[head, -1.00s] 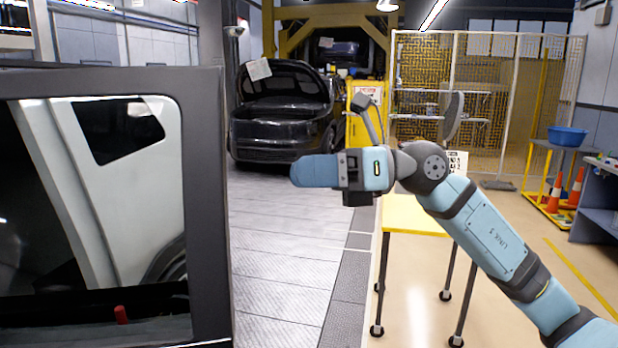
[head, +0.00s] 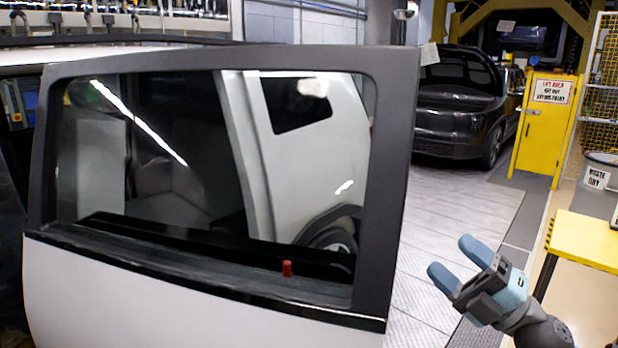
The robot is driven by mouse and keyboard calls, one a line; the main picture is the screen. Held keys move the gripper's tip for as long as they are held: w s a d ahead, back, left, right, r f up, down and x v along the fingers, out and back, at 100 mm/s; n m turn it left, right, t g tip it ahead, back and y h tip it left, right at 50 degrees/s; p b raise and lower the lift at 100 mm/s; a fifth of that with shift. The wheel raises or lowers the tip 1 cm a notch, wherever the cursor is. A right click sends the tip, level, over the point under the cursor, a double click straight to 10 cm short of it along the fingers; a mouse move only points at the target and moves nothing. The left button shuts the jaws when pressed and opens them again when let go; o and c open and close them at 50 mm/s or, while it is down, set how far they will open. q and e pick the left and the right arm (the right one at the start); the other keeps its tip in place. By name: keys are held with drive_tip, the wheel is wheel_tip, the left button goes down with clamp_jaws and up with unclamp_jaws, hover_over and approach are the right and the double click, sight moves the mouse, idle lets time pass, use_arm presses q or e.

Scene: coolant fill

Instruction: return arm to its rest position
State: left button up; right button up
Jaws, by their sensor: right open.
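My right gripper (head: 452,262) shows at the lower right of the head view. Its two blue fingers are apart, with nothing between them. It points up and to the left, over the grey floor strip, to the right of the open car door. Part of my right arm behind it runs out of the picture at the bottom right. My left gripper and left arm are not in view.
A white car door (head: 190,310) with a dark window frame stands close on the left. A yellow table (head: 585,240) is at the right edge, near my right arm. A black car (head: 455,115) and a yellow cabinet (head: 545,135) stand farther back. Grey floor (head: 440,230) lies clear between.

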drive_tip(key=s+f+m+t+h, duration=0.2)
drive_tip(key=f+m+h, duration=0.5)
drive_tip(key=f+m, duration=0.45)
drive_tip(key=s+f+m+t+h, duration=0.15)
drive_tip(key=f+m+h, duration=0.55)
drive_tip(key=f, duration=0.7)
drive_tip(key=s+a+f+m+g+h, duration=0.3)
drive_tip(key=s+f+m+g, duration=0.5)
drive_tip(key=s+f, duration=1.05)
wheel_tip(320, 180, up, 10)
drive_tip(key=w+y+p, duration=0.1)
drive_tip(key=p, duration=1.1)
drive_tip(key=shift+w+r+t, duration=0.2)
drive_tip(key=shift+w+t, duration=0.05)
drive_tip(key=shift+t, duration=0.2)
drive_tip(key=shift+n, duration=0.25)
